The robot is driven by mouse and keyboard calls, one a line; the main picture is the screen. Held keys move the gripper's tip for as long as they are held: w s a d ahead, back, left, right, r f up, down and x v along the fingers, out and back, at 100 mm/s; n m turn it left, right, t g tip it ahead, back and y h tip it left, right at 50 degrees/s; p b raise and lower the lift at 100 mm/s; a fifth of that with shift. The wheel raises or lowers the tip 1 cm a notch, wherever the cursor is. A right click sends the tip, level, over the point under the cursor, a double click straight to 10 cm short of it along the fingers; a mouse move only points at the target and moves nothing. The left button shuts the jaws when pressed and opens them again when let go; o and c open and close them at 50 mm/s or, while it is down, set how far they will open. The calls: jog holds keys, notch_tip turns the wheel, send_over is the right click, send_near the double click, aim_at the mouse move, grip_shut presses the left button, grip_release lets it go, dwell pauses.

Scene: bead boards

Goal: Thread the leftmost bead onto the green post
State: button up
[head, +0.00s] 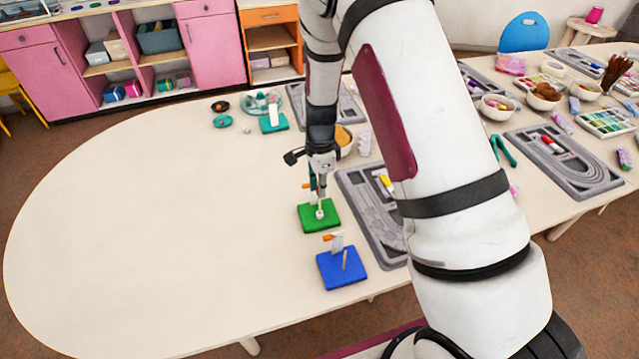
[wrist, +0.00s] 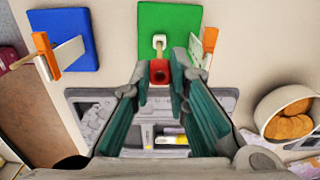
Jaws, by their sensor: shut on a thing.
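A red bead (wrist: 158,72) with a dark hole sits between the fingertips of my gripper (wrist: 159,84), which is shut on it. The green board (head: 306,222) lies on the table just below my gripper (head: 319,192) in the head view. A short cream post (wrist: 159,42) stands on the green board (wrist: 152,16). In the head view the bead is mostly hidden by my fingers.
A blue board (head: 342,267) lies nearer, with its own pale post and an orange-clipped card. Another orange-clipped card (wrist: 205,45) stands on the green board, close right of my fingers in the wrist view. A grey bead tray (head: 352,190) lies right; the table's left is clear.

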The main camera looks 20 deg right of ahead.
jog(key=shift+f+b, duration=0.6)
jog(key=shift+f, duration=1.05)
dwell(0.9)
jog(key=o, duration=0.7)
jog(key=shift+o, duration=0.2)
notch_tip(320, 180, up, 12)
dwell(0.7)
